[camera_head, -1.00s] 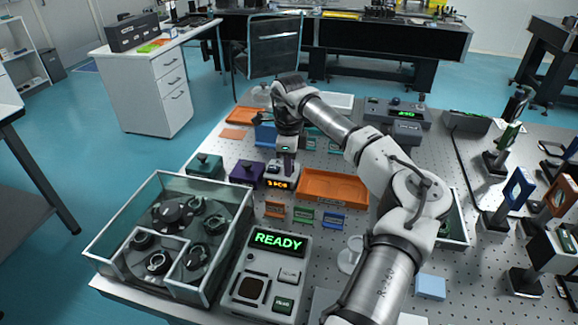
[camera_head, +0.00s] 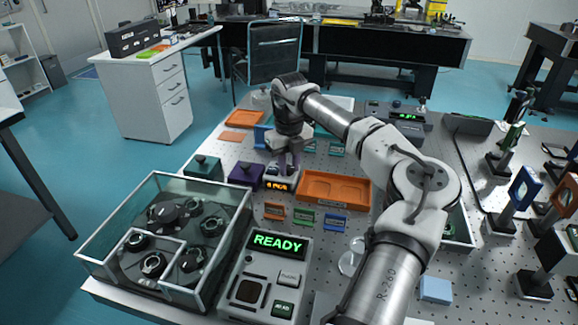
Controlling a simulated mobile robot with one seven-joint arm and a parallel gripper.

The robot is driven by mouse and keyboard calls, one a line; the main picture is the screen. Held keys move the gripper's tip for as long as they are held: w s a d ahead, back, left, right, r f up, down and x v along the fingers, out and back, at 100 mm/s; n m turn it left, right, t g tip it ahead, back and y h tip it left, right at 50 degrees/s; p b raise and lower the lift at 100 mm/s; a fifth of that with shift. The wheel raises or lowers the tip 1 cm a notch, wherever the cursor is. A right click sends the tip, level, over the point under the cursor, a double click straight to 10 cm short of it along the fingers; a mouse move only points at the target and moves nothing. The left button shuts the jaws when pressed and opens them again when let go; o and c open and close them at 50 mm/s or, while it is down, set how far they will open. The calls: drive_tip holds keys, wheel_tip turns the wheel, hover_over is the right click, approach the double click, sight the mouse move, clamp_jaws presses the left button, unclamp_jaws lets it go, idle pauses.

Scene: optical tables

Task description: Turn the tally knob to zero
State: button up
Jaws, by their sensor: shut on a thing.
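The tally unit (camera_head: 277,184) is a small light box with a lit orange display on its front. It stands on the optical table between the purple box and the orange tray. The display is too small to read surely. My gripper (camera_head: 284,168) points down onto the top of the unit and is shut. The knob is hidden between its fingers, so its pointer and angle do not show.
A purple box (camera_head: 246,173) is close on the left, an orange tray (camera_head: 333,203) close on the right. A glass-walled case (camera_head: 100,238) and a READY panel (camera_head: 252,277) stand in front. Small orange, green and blue labelled holders (camera_head: 304,217) lie between.

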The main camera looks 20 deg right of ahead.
drive_tip(key=shift+m, duration=1)
